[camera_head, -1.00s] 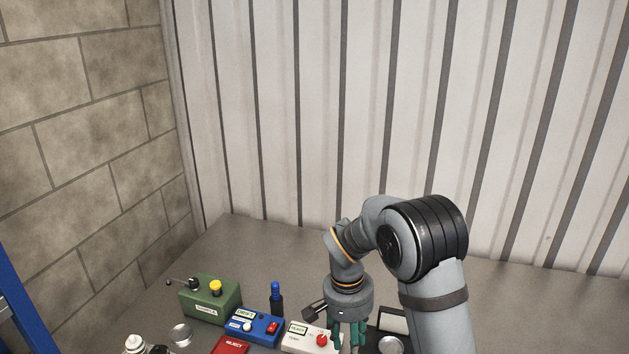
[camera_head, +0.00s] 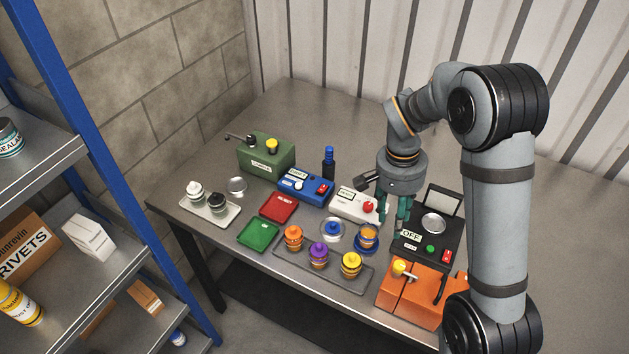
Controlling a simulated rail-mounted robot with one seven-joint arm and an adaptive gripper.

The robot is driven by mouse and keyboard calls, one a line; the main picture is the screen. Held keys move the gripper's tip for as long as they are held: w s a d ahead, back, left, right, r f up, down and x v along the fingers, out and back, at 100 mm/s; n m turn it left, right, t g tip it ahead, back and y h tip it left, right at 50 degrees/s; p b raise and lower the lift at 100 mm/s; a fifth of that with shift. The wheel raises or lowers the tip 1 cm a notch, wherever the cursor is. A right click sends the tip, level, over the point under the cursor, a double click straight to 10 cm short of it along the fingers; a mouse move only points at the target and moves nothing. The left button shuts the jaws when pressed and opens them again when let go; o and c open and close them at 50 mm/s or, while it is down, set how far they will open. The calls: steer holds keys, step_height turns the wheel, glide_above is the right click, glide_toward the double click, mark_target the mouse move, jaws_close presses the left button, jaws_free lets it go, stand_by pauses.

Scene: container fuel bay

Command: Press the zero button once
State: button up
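A black scale-like device (camera_head: 412,247) stands right of centre on the table, partly behind my arm. It has a round silver pan (camera_head: 433,222), a raised panel at the back and a display that reads "OFF". A green button (camera_head: 430,248) and a red button (camera_head: 447,257) sit on its front; their labels are too small to read, so I cannot tell which is the zero button. My gripper (camera_head: 394,217) points down above the table, left of the pan and beside the white box. Its teal fingers are apart with nothing seen between them.
A white box (camera_head: 347,205) with a red knob and a blue box (camera_head: 296,187) stand left of my gripper. An orange box (camera_head: 408,305) is in front of the scale. A tray (camera_head: 290,267) holds several coloured jars. Red and green trays lie further left.

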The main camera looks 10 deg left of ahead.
steer(key=c, duration=0.3)
